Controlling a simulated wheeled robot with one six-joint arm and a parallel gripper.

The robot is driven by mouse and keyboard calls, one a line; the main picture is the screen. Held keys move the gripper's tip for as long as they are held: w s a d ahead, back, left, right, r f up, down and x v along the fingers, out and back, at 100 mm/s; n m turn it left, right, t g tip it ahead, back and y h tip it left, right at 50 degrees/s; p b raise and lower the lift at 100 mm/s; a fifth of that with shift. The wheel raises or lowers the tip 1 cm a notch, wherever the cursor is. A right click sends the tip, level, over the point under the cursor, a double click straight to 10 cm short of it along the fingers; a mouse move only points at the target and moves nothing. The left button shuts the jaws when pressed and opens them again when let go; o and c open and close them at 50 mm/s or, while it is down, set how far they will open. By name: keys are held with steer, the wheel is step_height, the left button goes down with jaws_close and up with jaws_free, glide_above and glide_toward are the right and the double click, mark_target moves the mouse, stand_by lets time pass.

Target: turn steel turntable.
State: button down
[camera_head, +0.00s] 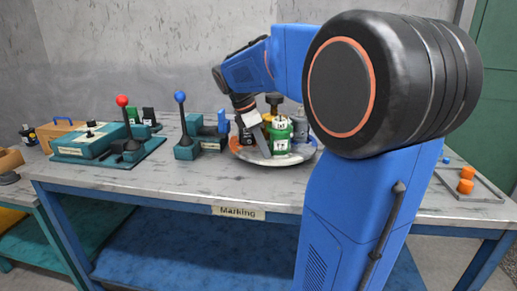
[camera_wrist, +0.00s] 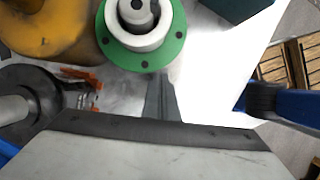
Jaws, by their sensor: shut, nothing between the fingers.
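The steel turntable (camera_head: 262,160) is a round bright plate on the bench, right of centre in the head view. It carries several parts, among them a green flanged part (camera_head: 279,143) with a white label and an orange part (camera_head: 235,143) at its left. In the wrist view the turntable's bare metal (camera_wrist: 215,65) lies right of the green part (camera_wrist: 177,38), with a yellow part (camera_wrist: 45,28) and a dark part (camera_wrist: 38,92) to the left. My gripper (camera_head: 265,139) is shut and empty, pointing down over the turntable beside the green part; its fingers show in the wrist view (camera_wrist: 160,82). Whether they touch the plate cannot be told.
Left of the turntable stand a blue-knobbed lever (camera_head: 181,112) and a red-knobbed lever (camera_head: 124,118) on teal bases. A tray with orange pieces (camera_head: 466,180) lies at the right. My arm hides the bench behind it. The front strip of the bench is clear.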

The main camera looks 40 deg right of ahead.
mark_target(280, 156)
steer(key=shift+s+d+n+t, duration=0.6)
steer(key=shift+s+d+n, duration=1)
steer(key=shift+n, duration=0.1)
steer(key=shift+s+d+n+t, duration=0.25)
steer(key=shift+s+d+n, duration=0.1)
steer(key=shift+d+n, duration=0.35)
steer(key=shift+s+d+n+t, duration=0.2)
steer(key=shift+s+d+n, duration=0.2)
steer(key=shift+d+n, duration=0.25)
steer(key=shift+s+d+n+t, duration=0.25)
steer(key=shift+s+d+n, duration=0.1)
steer(key=shift+d+n, duration=0.3)
steer(key=shift+s+d, duration=0.15)
steer(key=shift+d, duration=0.6)
steer(key=shift+s+d, duration=0.15)
steer(key=shift+d, duration=2.2)
